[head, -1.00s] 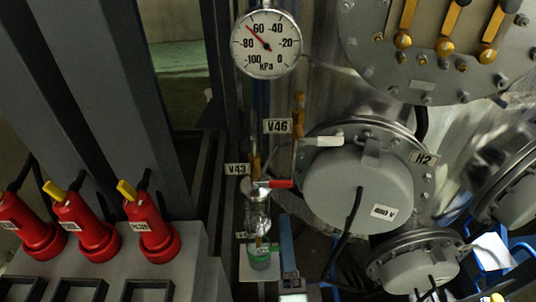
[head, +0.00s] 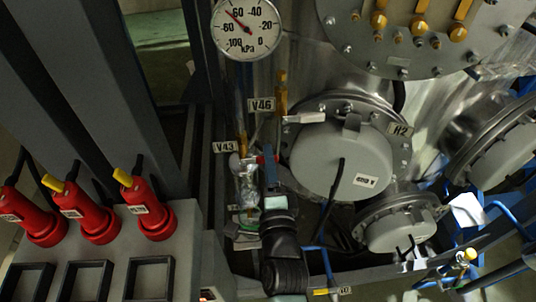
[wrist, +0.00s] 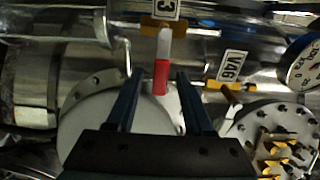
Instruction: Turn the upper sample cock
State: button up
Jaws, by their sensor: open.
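The cock at the V43 tag (head: 226,147) has a lever with a red grip, mostly hidden in the head view behind my gripper (head: 269,155). In the wrist view the red grip (wrist: 160,78) hangs from a pale lever (wrist: 164,45) on a brass body (wrist: 160,25). My gripper (wrist: 160,90) is open. Its two dark blue fingers stand on either side of the red grip, with a gap visible on both sides. I cannot tell the depth between them exactly. A glass sample vessel (head: 247,185) hangs below the cock.
The V46 tag (head: 262,105) and its brass valve (head: 281,90) are close by on the right. A large grey flanged cover (head: 327,163) stands right of my gripper. A pressure gauge (head: 246,28) is above. Red plugs (head: 149,212) are at left.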

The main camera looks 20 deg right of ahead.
jog(key=shift+w+d, duration=0.2)
jog(key=shift+w, duration=0.5)
grip_shut()
dwell(1.1)
